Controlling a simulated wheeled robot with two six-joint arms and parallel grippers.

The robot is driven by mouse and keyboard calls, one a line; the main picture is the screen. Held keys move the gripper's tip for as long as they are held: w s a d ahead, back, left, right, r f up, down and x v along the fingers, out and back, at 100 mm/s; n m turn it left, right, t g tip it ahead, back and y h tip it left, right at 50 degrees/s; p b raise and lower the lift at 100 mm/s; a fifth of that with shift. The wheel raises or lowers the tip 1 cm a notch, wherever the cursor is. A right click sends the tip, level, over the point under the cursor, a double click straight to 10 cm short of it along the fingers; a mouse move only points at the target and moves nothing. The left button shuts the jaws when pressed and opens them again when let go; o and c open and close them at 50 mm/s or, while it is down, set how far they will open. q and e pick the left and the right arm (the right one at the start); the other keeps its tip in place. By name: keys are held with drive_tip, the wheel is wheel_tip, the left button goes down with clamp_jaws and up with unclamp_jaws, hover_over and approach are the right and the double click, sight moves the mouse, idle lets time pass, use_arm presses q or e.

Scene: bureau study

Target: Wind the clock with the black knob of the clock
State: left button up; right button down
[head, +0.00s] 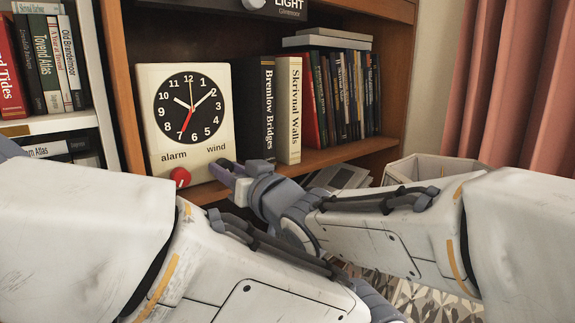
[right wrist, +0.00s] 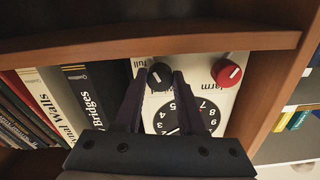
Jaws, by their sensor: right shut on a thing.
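The white clock (head: 151,135) with a black dial stands upright on a wooden shelf. Its red knob (head: 180,177) sits under the word "alarm"; the word "wind" is at the right. My right gripper (head: 222,171) is at the clock's lower right corner and hides the black knob in the head view. In the right wrist view, the black knob (right wrist: 159,74) lies between the fingertips of my right gripper (right wrist: 158,78), which is shut on it. The red knob (right wrist: 228,73) is apart, to the right. My left gripper is out of view.
A black book (head: 253,108) and a cream book (head: 288,110) stand right of the clock, with several thinner books beyond. The wooden shelf edge (head: 345,151) runs below them. A pale bin (head: 425,170) is at the right, near a pink curtain (head: 520,90).

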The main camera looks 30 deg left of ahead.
drive_tip(key=shift+m, duration=0.4)
drive_tip(key=c, duration=0.5)
unclamp_jaws()
drive_tip(key=shift+d, duration=0.1)
drive_tip(key=b+v, duration=0.4)
drive_tip(key=v, duration=0.6)
drive_tip(key=shift+d, duration=0.15)
